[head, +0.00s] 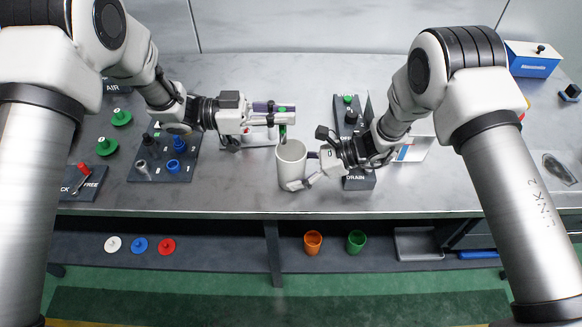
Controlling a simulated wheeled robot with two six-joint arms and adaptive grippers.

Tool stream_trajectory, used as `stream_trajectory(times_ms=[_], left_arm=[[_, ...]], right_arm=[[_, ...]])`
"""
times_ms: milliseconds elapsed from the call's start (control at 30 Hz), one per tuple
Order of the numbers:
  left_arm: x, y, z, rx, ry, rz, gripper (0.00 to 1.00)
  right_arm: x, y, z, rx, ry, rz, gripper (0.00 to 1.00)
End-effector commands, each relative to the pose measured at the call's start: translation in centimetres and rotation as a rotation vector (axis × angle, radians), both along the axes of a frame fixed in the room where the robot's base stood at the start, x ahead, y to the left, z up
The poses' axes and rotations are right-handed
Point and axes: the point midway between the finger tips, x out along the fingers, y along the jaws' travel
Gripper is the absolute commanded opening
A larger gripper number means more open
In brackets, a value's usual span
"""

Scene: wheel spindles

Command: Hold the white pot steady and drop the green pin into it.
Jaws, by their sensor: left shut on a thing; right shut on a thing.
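The white pot (292,168) stands upright near the middle of the grey bench. My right gripper (302,172) is shut on the pot from its right side, low on the wall. The green pin (283,132) hangs below the fingertips of my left gripper (283,113), which is shut on it. The pin is over the pot's mouth, close to the far rim.
A dark peg board (138,171) with blue, grey and green pegs stands left. A dark DRAIN panel (358,183) is just right of the pot, behind my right wrist. Orange (313,242) and green (356,241) cups sit on the lower shelf. The bench front is clear.

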Motion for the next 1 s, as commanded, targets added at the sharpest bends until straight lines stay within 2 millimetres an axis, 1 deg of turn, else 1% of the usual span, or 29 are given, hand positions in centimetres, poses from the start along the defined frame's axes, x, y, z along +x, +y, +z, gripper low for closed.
stream_trajectory(times_ms=[200,300,467,667,700,733,767,1000], left_arm=[[0.0,0.1,-3.1,0.000,0.002,0.002,0.00],[0.0,0.1,-4.3,0.001,0.001,0.003,0.00],[0.0,0.1,-5.1,0.001,0.000,0.003,0.00],[0.1,0.1,-5.1,0.001,-0.001,0.004,0.00],[0.1,0.1,-5.1,0.001,-0.001,0.004,0.25],[0.1,0.1,-5.1,0.001,-0.001,0.004,0.35],[0.1,0.1,-5.1,0.001,-0.001,0.004,0.44],[0.0,0.1,-5.2,0.002,-0.001,0.004,0.44]], right_arm=[[0.0,0.0,0.0,0.000,0.000,0.000,0.48],[0.0,0.0,0.0,0.000,0.000,0.000,0.48],[0.0,0.0,0.0,0.000,0.000,0.000,0.48],[0.0,0.0,0.0,0.000,0.000,0.000,0.48],[0.0,0.0,0.0,0.000,0.000,0.000,0.48],[0.0,0.0,0.0,0.000,0.000,0.000,0.48],[0.0,0.0,0.0,0.000,0.000,0.000,0.48],[0.0,0.0,0.0,0.001,0.000,0.000,0.48]])
